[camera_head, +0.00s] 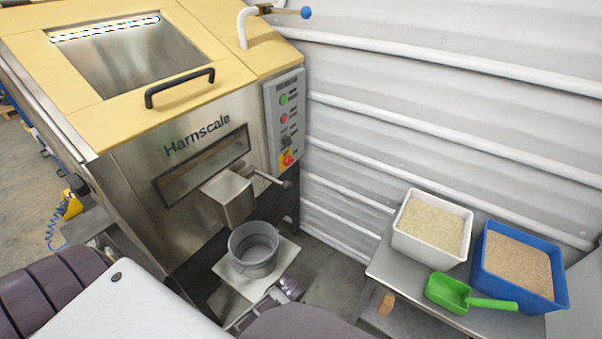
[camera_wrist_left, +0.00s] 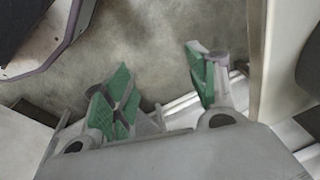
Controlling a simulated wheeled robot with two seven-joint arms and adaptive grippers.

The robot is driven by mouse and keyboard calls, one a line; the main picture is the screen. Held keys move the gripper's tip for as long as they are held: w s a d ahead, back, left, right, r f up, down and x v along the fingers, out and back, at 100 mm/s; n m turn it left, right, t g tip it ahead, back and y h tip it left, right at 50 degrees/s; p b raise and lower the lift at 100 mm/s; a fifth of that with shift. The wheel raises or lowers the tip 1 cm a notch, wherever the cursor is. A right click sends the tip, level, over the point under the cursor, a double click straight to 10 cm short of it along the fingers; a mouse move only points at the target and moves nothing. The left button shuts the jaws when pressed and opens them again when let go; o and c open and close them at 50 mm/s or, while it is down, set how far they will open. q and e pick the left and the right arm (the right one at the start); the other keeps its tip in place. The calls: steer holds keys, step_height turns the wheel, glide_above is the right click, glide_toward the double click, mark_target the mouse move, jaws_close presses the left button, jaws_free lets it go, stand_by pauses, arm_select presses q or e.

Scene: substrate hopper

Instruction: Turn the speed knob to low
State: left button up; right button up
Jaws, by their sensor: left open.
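The hopper machine (camera_head: 135,180) stands at the left in the head view, marked "Harnscale". Its grey control panel (camera_head: 270,105) is on the right edge of the front, with green and red buttons. A small dark knob (camera_head: 285,140) sits low on the panel, above a red and yellow switch (camera_head: 288,159); its setting is too small to read. My left gripper (camera_wrist_left: 160,95) shows in the left wrist view, open and empty, its green pads apart over grey floor. It is not clearly seen in the head view, and the panel is not clearly seen in the wrist view. My right gripper is not in view.
A grey bucket (camera_head: 254,252) stands on a plate below the outlet chute (camera_head: 228,197). A lever (camera_head: 272,180) juts out above it. At right, a table (camera_head: 388,268) holds a white bin (camera_head: 408,242), a blue bin (camera_head: 508,283) and a green scoop (camera_head: 447,293). A corrugated wall (camera_head: 400,110) stands behind.

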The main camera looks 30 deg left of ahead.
arm_select(q)
steer(key=w, duration=0.2)
steer(key=m+y+b, duration=0.7)
steer(key=y+b, duration=0.2)
steer(key=y, duration=0.8)
glide_toward(290, 142)
steer(key=d, duration=0.4)
steer(key=shift+s+d, duration=0.1)
steer(key=shift+d, duration=0.15)
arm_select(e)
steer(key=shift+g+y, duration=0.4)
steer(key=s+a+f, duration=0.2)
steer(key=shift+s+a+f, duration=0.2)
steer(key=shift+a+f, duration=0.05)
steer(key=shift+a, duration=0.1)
arm_select(q)
steer(key=shift+a, duration=0.1)
steer(key=a, duration=0.8)
steer(key=w+a+b, duration=0.1)
steer(key=a, duration=0.3)
steer(key=shift+w, duration=0.1)
steer(key=shift+w+a, duration=0.1)
steer(key=shift+a, duration=0.65)
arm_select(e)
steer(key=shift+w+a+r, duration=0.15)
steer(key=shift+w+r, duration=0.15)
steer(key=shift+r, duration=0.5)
